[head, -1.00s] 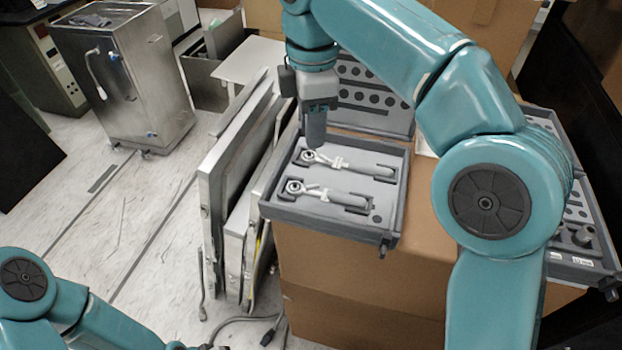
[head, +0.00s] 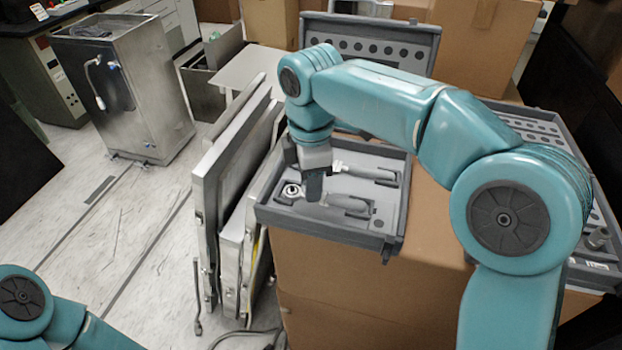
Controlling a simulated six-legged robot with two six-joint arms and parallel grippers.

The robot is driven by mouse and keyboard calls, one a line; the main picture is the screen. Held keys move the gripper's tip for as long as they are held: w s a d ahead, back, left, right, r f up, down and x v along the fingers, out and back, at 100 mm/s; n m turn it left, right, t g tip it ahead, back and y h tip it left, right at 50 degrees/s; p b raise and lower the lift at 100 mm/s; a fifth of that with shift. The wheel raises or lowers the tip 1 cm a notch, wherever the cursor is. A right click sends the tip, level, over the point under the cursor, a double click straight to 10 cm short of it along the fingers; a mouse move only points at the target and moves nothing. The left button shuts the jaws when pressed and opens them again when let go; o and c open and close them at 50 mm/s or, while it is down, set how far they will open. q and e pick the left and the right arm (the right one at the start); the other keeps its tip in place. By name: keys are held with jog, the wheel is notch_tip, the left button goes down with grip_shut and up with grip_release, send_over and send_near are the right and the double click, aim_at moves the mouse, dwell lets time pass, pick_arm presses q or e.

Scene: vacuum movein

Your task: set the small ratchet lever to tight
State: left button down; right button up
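Two ratchets lie in a grey open case. The near ratchet (head: 291,191) shows its round head at the left, and its handle runs right. The far ratchet (head: 375,172) shows mainly its handle; its head is hidden behind my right gripper. My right gripper (head: 314,192) points down over the near ratchet, just right of its head, and covers its small lever. I cannot tell whether it touches, or whether its fingers are apart, as they show as one dark block. My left gripper is out of view; only my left arm shows at the lower left.
The grey case (head: 330,228) sits on a cardboard box (head: 330,290), its lid (head: 385,62) raised behind. Metal panels (head: 225,180) stand close on the left. Another grey tool case (head: 590,268) lies at the right.

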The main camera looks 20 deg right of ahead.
jog(key=shift+w, duration=0.1)
grip_shut()
jog(key=shift+r+m+p, duration=0.15)
jog(key=shift+m+p, duration=0.6)
jog(key=shift+m, duration=0.35)
jog(key=m, duration=0.1)
jog(key=m+p, duration=0.1)
jog(key=shift+s+m, duration=0.2)
jog(key=shift+m, duration=0.1)
jog(key=m+p, duration=0.1)
jog(key=m, duration=0.2)
jog(key=shift+s+a, duration=0.1)
jog(key=shift+a, duration=0.05)
jog(key=shift+s+a+m+p, duration=0.15)
jog(key=shift+m+p, duration=0.35)
jog(key=shift+m, duration=1.1)
